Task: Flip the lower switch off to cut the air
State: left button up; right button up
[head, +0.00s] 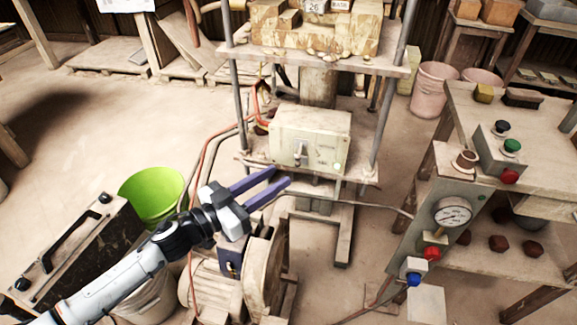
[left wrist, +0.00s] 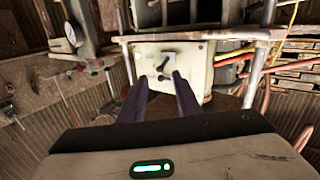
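A cream switch box (head: 311,140) sits on the lower shelf of the press frame, with a dark lever switch (head: 299,151) on its front face and a small green light at its lower right. In the left wrist view the box (left wrist: 198,72) is ahead, and its black switch handle (left wrist: 165,64) sits slanted, just beyond my fingers. My left gripper (head: 282,178) is open, with two purple fingers apart and nothing between them, in front of and below the box. The left gripper also shows in the left wrist view (left wrist: 162,86). My right gripper is not in view.
A green bucket (head: 152,191) stands left of my left arm. A motor with a wheel (head: 262,270) is under the gripper. A panel with a gauge (head: 452,212), knobs and buttons stands at the right. Orange hoses (head: 200,150) run left of the frame.

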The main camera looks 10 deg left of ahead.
pick_arm(q)
jog(key=x, duration=0.5)
jog(key=shift+w+d, duration=0.1)
jog(key=shift+w, duration=0.05)
jog(key=shift+f, duration=0.1)
grip_shut()
